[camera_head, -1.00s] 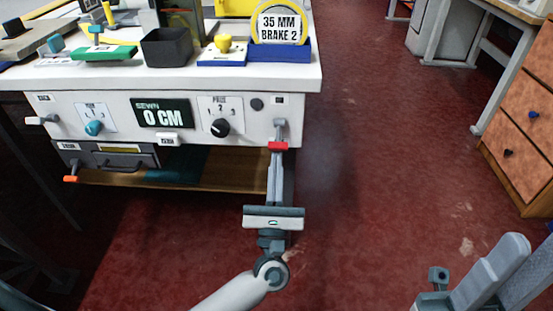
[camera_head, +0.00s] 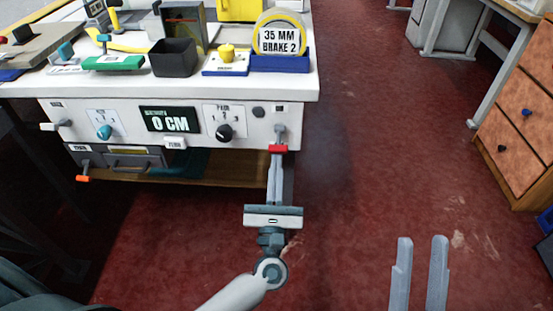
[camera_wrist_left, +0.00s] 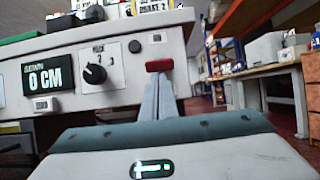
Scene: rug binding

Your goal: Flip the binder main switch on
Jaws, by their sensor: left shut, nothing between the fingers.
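The binder's white control panel (camera_head: 240,135) faces me. At its right end a lever with a red handle (camera_head: 278,149) hangs down on a grey stem, below a small label too small to read. The red handle also shows in the left wrist view (camera_wrist_left: 159,65). My left gripper (camera_head: 276,160) is shut and empty, its fingers pointing up at the panel with the tips just below the red handle. I cannot tell whether they touch it. My right gripper (camera_head: 421,240) is low at the right, its two fingers apart, empty, over the floor.
A tape roll (camera_head: 282,35) and a black bin (camera_head: 174,58) stand above. The red floor (camera_head: 370,150) to the right is clear.

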